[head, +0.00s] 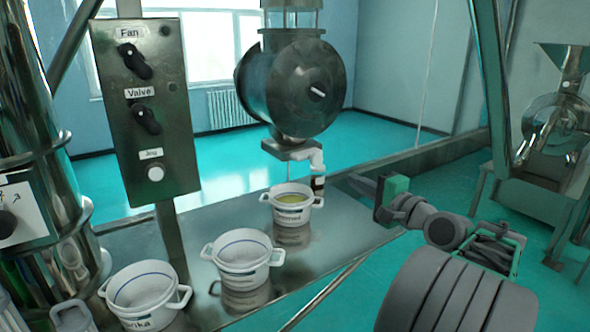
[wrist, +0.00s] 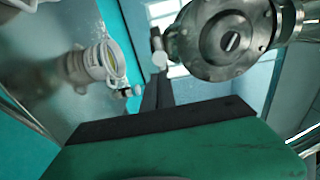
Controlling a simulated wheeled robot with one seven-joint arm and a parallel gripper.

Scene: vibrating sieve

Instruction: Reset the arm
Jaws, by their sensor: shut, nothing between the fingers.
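My gripper (head: 382,193) is at the right of the metal table in the head view, at the end of my bent arm. It is apart from the pots and the machine. In the wrist view its fingers (wrist: 155,92) are together with nothing between them. A white pot with yellowish contents (head: 293,203) stands on the table under the outlet of the round metal sieve housing (head: 293,84). The housing also shows at the top right of the wrist view (wrist: 228,40).
Two more white two-handled pots, one in the middle (head: 243,258) and one in front (head: 145,293), stand along the metal table (head: 345,225). A control panel (head: 145,110) with Fan and Valve knobs stands at the left. Another machine (head: 553,125) is at the right. Turquoise floor is open behind.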

